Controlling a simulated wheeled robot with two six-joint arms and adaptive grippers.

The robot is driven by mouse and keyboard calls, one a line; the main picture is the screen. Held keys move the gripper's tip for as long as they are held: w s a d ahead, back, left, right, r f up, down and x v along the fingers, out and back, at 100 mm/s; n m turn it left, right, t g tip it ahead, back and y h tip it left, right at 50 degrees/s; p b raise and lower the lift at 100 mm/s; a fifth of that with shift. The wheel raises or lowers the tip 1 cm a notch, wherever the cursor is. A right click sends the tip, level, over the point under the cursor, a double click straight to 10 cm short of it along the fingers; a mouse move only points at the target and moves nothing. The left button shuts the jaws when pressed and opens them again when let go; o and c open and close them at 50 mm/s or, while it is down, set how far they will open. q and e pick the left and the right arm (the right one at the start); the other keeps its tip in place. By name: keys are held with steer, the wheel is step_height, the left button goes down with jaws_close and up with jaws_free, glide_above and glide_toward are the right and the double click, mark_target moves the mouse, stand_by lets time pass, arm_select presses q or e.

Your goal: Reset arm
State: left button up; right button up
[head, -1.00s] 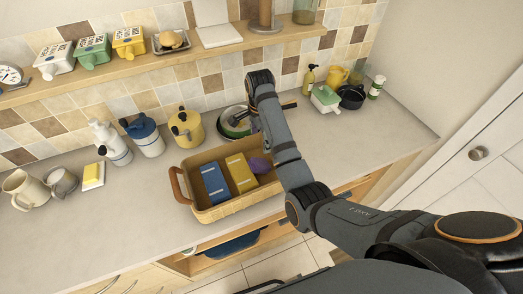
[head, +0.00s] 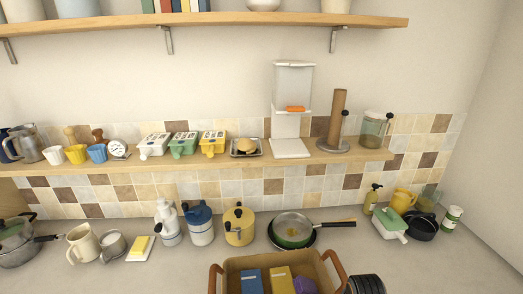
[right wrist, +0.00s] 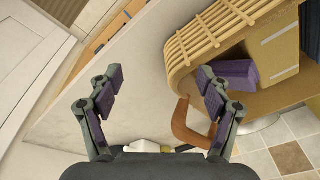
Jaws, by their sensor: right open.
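My right gripper (right wrist: 158,88) shows in the right wrist view with its two dark fingers wide apart and nothing between them. The pale grey worktop lies beyond the fingers. A wicker basket (right wrist: 222,30) is to the right of the right-hand finger, its brown handle (right wrist: 190,126) close by that finger. In the head view the basket (head: 232,265) is at the bottom middle, holding a blue box (head: 252,280), a yellow box (head: 281,280) and a purple item (head: 304,285). A dark ridged part of my right arm shows beside it. My left gripper is not in view.
A pan (head: 292,230) stands behind the basket, with a yellow pot (head: 239,225) to its left. A green-lidded dish (head: 389,223) and a black pot (head: 421,226) stand at the right. A loaded shelf (head: 330,160) runs above. The front left worktop is clear.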

steer(key=s+r+n+t, duration=0.2)
steer(key=s+r+n, duration=0.1)
steer(key=s+n, duration=0.65)
steer(key=s+d+f+m+g+b, duration=0.15)
steer(key=f+b, duration=0.25)
steer(key=f, duration=1.3)
steer(key=s+d+f+b, duration=0.2)
steer(key=s+f+b, duration=0.15)
steer(key=f, duration=1.45)
steer(key=s+f+g+b, duration=0.1)
steer(key=s+f+b, duration=0.4)
steer(key=s+f, duration=1.2)
step_height(320, 180, down, 4)
steer(key=shift+d+r+b, duration=0.1)
steer(key=shift+d+b, duration=0.2)
steer(key=shift+d, duration=0.05)
